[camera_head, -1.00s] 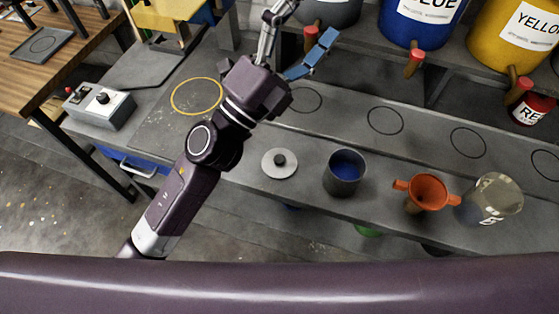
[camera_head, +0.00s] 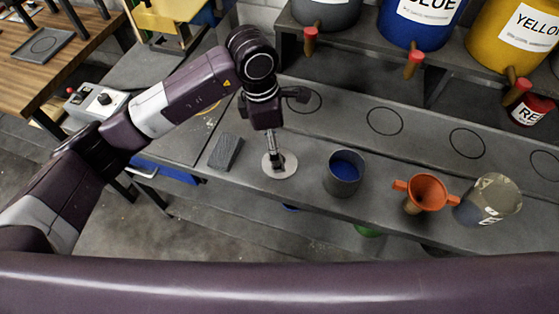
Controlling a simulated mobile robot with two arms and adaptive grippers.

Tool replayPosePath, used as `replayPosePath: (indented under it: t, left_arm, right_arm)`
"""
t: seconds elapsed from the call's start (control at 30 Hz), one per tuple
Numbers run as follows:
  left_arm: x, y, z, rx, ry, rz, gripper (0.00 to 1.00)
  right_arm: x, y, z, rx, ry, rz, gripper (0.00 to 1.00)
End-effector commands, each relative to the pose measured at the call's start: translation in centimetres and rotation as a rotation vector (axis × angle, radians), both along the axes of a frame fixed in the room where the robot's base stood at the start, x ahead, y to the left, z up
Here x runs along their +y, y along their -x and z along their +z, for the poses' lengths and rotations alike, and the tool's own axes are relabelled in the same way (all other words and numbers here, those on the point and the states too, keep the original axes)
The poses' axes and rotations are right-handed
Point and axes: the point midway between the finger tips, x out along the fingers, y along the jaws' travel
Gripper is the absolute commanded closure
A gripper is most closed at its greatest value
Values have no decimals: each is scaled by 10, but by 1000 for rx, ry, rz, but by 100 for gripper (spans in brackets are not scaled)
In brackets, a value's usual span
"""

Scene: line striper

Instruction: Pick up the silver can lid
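The silver can lid (camera_head: 287,171), a round disc, lies on the grey bench left of an open can (camera_head: 343,180) with blue paint inside. Its dark knob, seen a second ago, is now hidden by my gripper. My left gripper (camera_head: 276,162) points down over the middle of the lid, with its fingers at the knob. The fingers show narrow and small, so I cannot tell whether they are open or closed on the knob. The lid appears to lie flat on the bench. My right gripper is out of view.
An orange funnel (camera_head: 429,190) and a splattered can (camera_head: 490,199) stand right of the open can. A dark grey block (camera_head: 226,152) lies left of the lid. Large blue (camera_head: 420,22) and yellow (camera_head: 515,38) drums with taps stand behind. The bench behind the lid is clear.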

Motion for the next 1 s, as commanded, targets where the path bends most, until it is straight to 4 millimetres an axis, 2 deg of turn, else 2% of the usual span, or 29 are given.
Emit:
replayPosePath:
  t: [0.37, 0.5, 0.8, 1.0]
  left_arm:
    - [0, 3, -43, 9, 3, 1, 12]
    - [-3, 2, -62, 7, 5, 0, 12]
    - [-4, 0, -68, 2, 5, -1, 12]
    - [-4, 0, -68, 2, 5, -1, 35]
  right_arm:
    - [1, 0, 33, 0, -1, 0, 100]
    - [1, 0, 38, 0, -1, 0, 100]
    - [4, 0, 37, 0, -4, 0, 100]
    - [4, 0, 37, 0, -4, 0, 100]
